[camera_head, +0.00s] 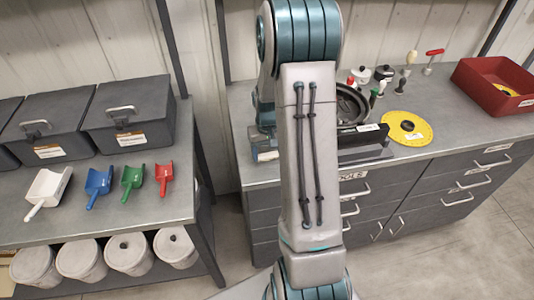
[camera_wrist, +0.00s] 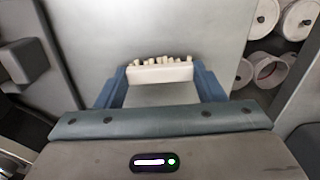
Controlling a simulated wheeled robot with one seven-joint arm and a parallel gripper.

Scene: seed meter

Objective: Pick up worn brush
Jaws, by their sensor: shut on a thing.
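The worn brush (camera_wrist: 160,73) shows in the wrist view as a pale block with a row of short, uneven, cream tufts along its far edge. My gripper (camera_wrist: 160,80) has its two blue fingers on either side of the block and is shut on it. Part of my gripper shows in the head view (camera_head: 266,150), at the left end of the right-hand bench and beside my arm. I cannot make out the brush in the head view. I cannot tell whether the brush touches the bench top.
The right-hand bench holds a yellow disc (camera_head: 407,128), a dark round part (camera_head: 352,103), several small hand tools and a red tray (camera_head: 493,85). The left bench holds dark lidded boxes (camera_head: 130,112) and coloured scoops (camera_head: 133,181), with buckets (camera_head: 128,253) beneath. Bare floor lies between the benches.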

